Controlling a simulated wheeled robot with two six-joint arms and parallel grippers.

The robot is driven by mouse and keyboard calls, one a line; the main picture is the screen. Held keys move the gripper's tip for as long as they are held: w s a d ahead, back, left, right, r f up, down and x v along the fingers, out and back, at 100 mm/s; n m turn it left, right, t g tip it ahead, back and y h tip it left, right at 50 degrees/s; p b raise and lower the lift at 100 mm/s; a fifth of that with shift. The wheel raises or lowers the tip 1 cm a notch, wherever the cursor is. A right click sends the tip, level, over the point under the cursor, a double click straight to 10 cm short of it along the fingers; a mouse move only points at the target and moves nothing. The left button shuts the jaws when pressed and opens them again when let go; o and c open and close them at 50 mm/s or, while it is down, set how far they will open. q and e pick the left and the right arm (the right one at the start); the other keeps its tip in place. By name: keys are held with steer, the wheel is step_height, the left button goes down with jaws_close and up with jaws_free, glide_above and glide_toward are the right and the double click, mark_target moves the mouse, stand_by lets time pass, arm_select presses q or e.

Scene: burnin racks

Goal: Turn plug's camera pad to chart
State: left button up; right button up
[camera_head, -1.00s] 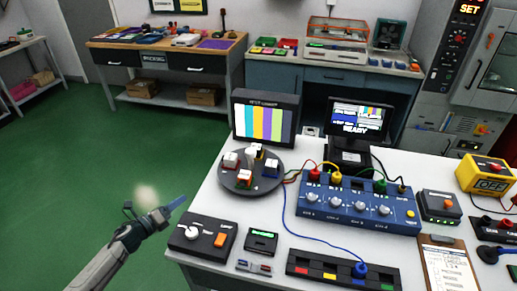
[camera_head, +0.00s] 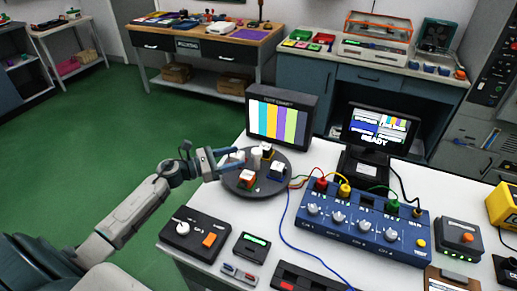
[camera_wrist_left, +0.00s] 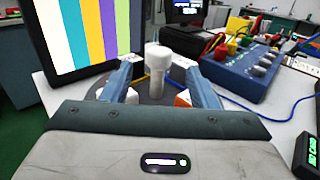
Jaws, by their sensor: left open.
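A dark round turntable (camera_head: 262,190) stands on the white bench and carries several small blocks, among them an orange-and-white one (camera_head: 246,179) and a blue-and-white one (camera_head: 277,170). A white post (camera_head: 256,158) rises from its middle; it also shows in the left wrist view (camera_wrist_left: 158,66). The chart, a monitor with colour bars (camera_head: 280,120), stands behind the turntable. My left gripper (camera_head: 228,159) is open at the turntable's left side. In the left wrist view its fingers (camera_wrist_left: 160,85) lie either side of the post; contact cannot be told. My right gripper is out of view.
A blue box (camera_head: 350,232) with knobs and coloured plugs stands right of the turntable, with cables between. A black control box (camera_head: 195,236) with an orange switch stands in front. A small screen reading READY (camera_head: 380,130) stands behind. Green floor lies open at left.

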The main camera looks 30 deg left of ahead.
mark_target(257, 150)
arm_select(q)
steer(key=x, duration=0.1)
steer(key=p+x, duration=0.1)
steer(key=x, duration=0.1)
steer(key=shift+w+r, duration=0.1)
steer(key=shift+r, duration=0.15)
steer(key=p+x, duration=0.1)
steer(key=x, duration=0.3)
steer(key=shift+f+p, duration=0.15)
steer(key=shift+p, duration=0.2)
steer(key=shift+w+d, duration=0.2)
steer(key=shift+w+d+f, duration=0.15)
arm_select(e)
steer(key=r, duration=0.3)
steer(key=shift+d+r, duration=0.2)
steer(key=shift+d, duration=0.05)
